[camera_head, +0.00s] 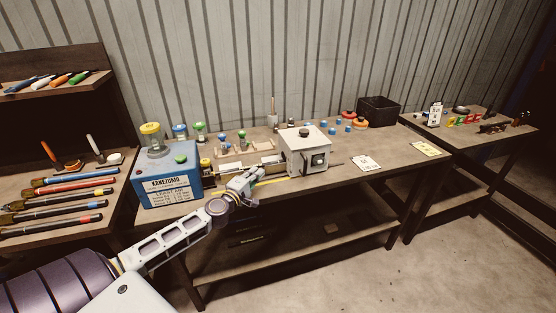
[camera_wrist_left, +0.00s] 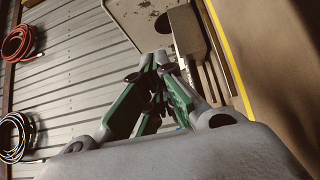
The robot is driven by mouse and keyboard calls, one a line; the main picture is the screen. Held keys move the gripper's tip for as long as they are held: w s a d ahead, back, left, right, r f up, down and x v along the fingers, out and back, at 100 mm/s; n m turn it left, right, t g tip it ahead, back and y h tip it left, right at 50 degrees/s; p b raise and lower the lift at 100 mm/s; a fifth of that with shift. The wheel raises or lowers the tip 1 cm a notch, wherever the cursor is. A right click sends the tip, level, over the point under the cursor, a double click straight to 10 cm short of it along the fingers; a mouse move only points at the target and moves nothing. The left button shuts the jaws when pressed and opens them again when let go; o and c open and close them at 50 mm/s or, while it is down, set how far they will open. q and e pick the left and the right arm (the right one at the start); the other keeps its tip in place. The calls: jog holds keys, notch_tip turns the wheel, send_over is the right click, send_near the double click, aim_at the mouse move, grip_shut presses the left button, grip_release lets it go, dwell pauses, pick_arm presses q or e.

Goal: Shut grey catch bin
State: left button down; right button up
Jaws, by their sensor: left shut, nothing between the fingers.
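My left gripper (camera_head: 255,174) reaches in from the left over the table's front edge, between the blue machine (camera_head: 170,184) and a pale grey box-shaped machine (camera_head: 307,158). In the left wrist view its green-sided fingers (camera_wrist_left: 160,62) are closed together with nothing between them. A pale machine body (camera_wrist_left: 150,18) and a grey slab-like part (camera_wrist_left: 187,38) lie beyond the fingertips. I cannot tell for sure which part is the grey catch bin; the gripper covers some of the area left of the pale machine. Touching or apart cannot be told. My right gripper is not in view.
The workbench (camera_head: 375,172) holds a wooden rack (camera_head: 245,148), small coloured parts, a black crate (camera_head: 378,110) and cards. Tools lie on the left table. A yellow strip (camera_wrist_left: 225,45) runs along the bench front.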

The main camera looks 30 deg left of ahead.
aim_at(277, 164)
pick_arm(q)
jog(key=shift+w, duration=0.6)
jog(key=shift+w+a, duration=0.15)
jog(key=shift+w, duration=1.6)
jog(key=shift+w+a, duration=0.15)
jog(key=shift+w, duration=2.4)
jog(key=shift+w+d, duration=0.55)
jog(key=shift+w, duration=0.15)
jog(key=shift+w+d, duration=0.5)
jog(key=shift+w, duration=0.2)
jog(key=shift+w+d, duration=0.15)
jog(key=shift+w, duration=0.05)
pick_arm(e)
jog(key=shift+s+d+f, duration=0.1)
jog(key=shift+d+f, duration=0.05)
pick_arm(q)
jog(key=shift+w+d, duration=0.1)
